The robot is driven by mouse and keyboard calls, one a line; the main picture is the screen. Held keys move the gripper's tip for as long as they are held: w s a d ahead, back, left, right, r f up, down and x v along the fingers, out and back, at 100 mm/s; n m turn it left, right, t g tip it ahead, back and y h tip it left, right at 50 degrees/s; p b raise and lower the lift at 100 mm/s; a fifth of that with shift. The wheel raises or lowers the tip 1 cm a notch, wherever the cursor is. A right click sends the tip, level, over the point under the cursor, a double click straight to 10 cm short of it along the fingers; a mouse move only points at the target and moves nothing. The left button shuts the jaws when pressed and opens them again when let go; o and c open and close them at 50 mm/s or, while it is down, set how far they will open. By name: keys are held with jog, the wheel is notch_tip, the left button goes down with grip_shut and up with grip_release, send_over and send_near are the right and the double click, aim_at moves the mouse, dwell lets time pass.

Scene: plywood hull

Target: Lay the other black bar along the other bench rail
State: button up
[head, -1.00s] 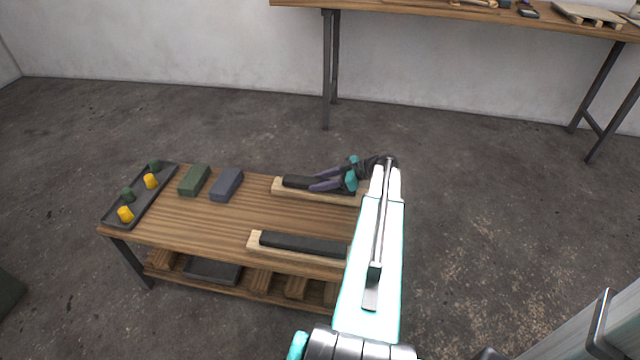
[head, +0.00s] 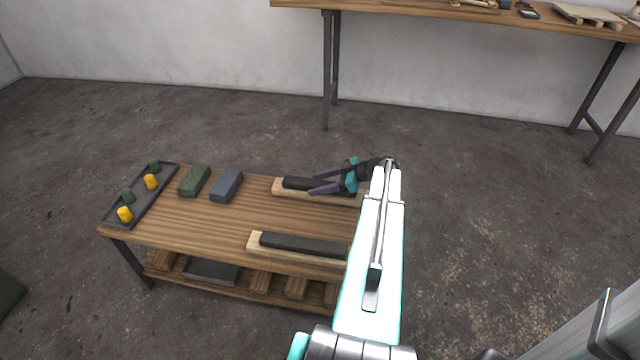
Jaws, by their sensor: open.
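One black bar (head: 303,244) lies along the near bench rail (head: 256,246), a pale wooden strip on the low bench. The other black bar (head: 296,183) lies along the far bench rail (head: 279,191). My gripper (head: 318,184) is at the far rail, with its purple fingers spread around the far bar or just above it. I cannot tell if they touch it. My arm hides the right ends of both rails and bars.
On the low bench (head: 190,224) are a green block (head: 194,181), a blue-grey block (head: 226,186) and a dark tray (head: 139,206) holding yellow and green pegs. The lower shelf holds a dark tray (head: 211,270) and wooden pieces. A taller table (head: 430,14) stands behind.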

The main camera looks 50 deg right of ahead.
jog(key=shift+r, duration=0.15)
jog(key=p+v, duration=0.1)
jog(key=v, duration=1.1)
jog(key=shift+p, duration=0.3)
